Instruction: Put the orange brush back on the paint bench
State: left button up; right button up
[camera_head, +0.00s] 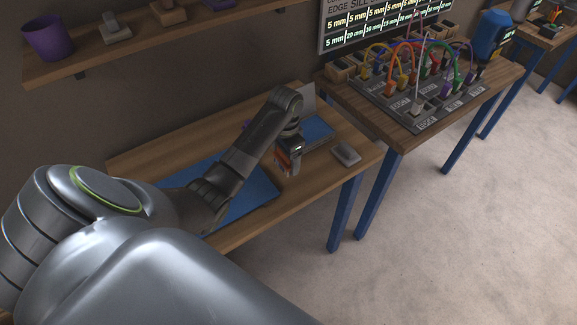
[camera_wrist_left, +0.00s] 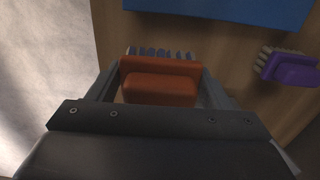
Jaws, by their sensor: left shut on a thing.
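The orange brush (camera_head: 283,163) is between the fingers of my left gripper (camera_head: 291,150), low over the right part of a wooden bench (camera_head: 230,240). In the left wrist view the brush (camera_wrist_left: 160,86) sits between both fingers of the gripper (camera_wrist_left: 160,90), with its bristles on the far side. The gripper is shut on it. I cannot tell whether the brush touches the bench top. Nothing in the pictures labels this bench as the paint bench. My right gripper is not in view.
A purple brush (camera_wrist_left: 292,70) lies on the wood to the right in the left wrist view. Blue flat pieces (camera_head: 258,198) and a grey block (camera_head: 346,155) lie on the bench. A shelf (camera_head: 160,40) hangs above.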

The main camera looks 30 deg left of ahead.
aim_at(286, 168)
pick_arm(q)
jog(key=f, duration=0.2)
jog(key=shift+s+f, duration=0.3)
jog(key=shift+f, duration=0.05)
jog(key=shift+w+f+p, duration=0.2)
jog(key=shift+f+p, duration=0.1)
jog(key=shift+f, duration=1.2)
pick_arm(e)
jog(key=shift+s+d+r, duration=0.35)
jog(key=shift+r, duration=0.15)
pick_arm(q)
jog(key=o, duration=0.9)
jog(key=shift+f, duration=0.15)
jog(key=shift+o, duration=0.2)
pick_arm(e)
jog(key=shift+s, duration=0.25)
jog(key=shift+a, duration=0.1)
